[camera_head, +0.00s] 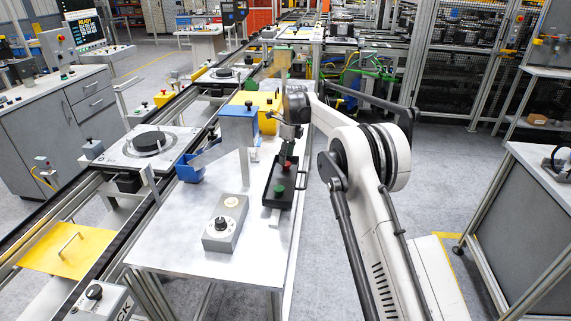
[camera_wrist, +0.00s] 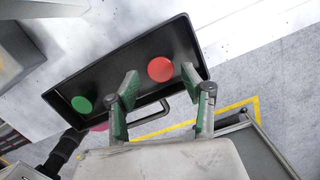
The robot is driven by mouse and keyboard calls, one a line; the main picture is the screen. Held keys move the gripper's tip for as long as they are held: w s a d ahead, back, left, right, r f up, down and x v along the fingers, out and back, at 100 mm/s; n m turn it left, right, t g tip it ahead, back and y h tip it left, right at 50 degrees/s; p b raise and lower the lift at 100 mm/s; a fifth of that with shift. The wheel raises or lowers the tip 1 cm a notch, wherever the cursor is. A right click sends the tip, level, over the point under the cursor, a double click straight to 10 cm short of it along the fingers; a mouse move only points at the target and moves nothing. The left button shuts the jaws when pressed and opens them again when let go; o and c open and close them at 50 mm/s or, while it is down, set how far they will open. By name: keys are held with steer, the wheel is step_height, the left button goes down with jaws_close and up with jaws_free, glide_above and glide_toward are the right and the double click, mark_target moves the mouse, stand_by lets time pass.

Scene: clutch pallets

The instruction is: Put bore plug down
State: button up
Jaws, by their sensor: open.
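A black rectangular tray (camera_head: 268,196) with a handle lies at the right edge of the bench. It also shows in the wrist view (camera_wrist: 113,75). Inside it are a red round plug (camera_wrist: 160,69) and a green round plug (camera_wrist: 82,104), standing apart. The red plug (camera_head: 287,167) and green plug (camera_head: 279,190) also show in the head view. Neither is labelled, so I cannot tell which is the bore plug. My gripper (camera_wrist: 160,83) is open, with its fingertips on either side of the red plug in this view. Its height above the tray is unclear.
A grey box with a black knob (camera_head: 222,230) stands on the bench (camera_head: 185,255), left of the tray. A blue bin (camera_head: 190,170) and a grey-blue stand (camera_head: 239,128) are further back and left. The bench's front is mostly clear. A conveyor runs along the left.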

mark_target(289, 164)
steer(key=s+d+r+n+t, duration=0.1)
steer(key=s+d+r+n, duration=0.3)
steer(key=r, duration=0.7)
steer(key=s+d+r+n+t, duration=0.15)
steer(key=s+d+r, duration=0.35)
steer(key=r, duration=0.6)
steer(key=s+d+r+n, duration=0.3)
steer(key=s+d, duration=0.1)
steer(key=s, duration=0.3)
steer(key=s+d+r+n, duration=0.2)
steer(key=s+d+r, duration=0.1)
steer(key=s, duration=0.4)
steer(key=s+d+f+n+t, duration=0.1)
steer(key=s+d+n, duration=0.2)
steer(key=s, duration=0.6)
steer(key=s+d+f+n+t, duration=0.2)
steer(key=s+d+n, duration=0.15)
steer(key=s, duration=0.55)
steer(key=s+d+f+n, duration=0.1)
steer(key=s+f+n, duration=0.1)
steer(key=s+f, duration=0.2)
steer(key=s+d+f+n+t+h, duration=0.1)
steer(key=s+f, duration=0.4)
steer(key=s, duration=0.5)
steer(key=shift+s+d+f+n+b, duration=0.15)
steer(key=shift+d+n+b, duration=0.15)
steer(key=shift+d+n, duration=0.6)
steer(key=shift+a, duration=0.25)
